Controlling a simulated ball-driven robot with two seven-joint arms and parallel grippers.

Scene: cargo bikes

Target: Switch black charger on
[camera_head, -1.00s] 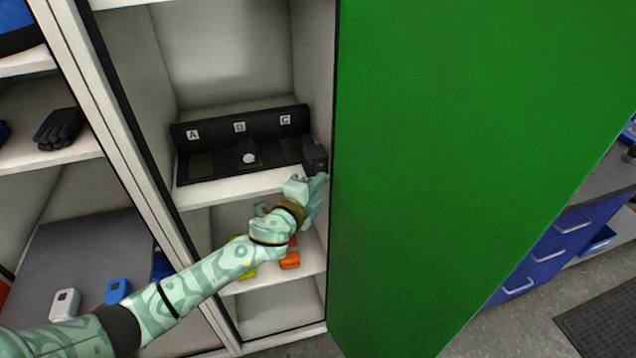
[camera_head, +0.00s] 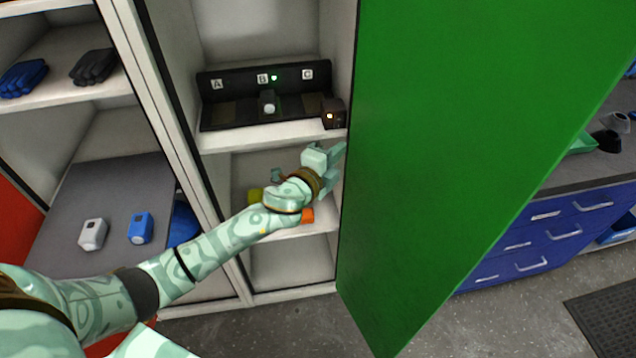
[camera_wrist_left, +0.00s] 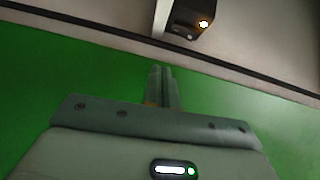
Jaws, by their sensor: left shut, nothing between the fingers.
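The black charger (camera_head: 240,116) stands on a shelf inside the cabinet, with slots labelled A, B and C. A dark block with a pale round end (camera_head: 268,103) sits in slot B, and a green light (camera_head: 274,77) glows beside the B label. A small black switch box (camera_head: 334,114) at the charger's right end has a lit orange-white button; the box and lit button also show in the left wrist view (camera_wrist_left: 191,14). My left gripper (camera_head: 336,156) is shut and empty, below and apart from the box. In the left wrist view its fingers (camera_wrist_left: 162,72) are together. My right gripper is not in view.
The open green door (camera_head: 460,130) stands close to the right of my left gripper. A lower shelf holds an orange item (camera_head: 307,215) and a yellow-green one (camera_head: 255,195). Left shelves hold gloves (camera_head: 94,67), a white block (camera_head: 92,234) and a blue block (camera_head: 140,227).

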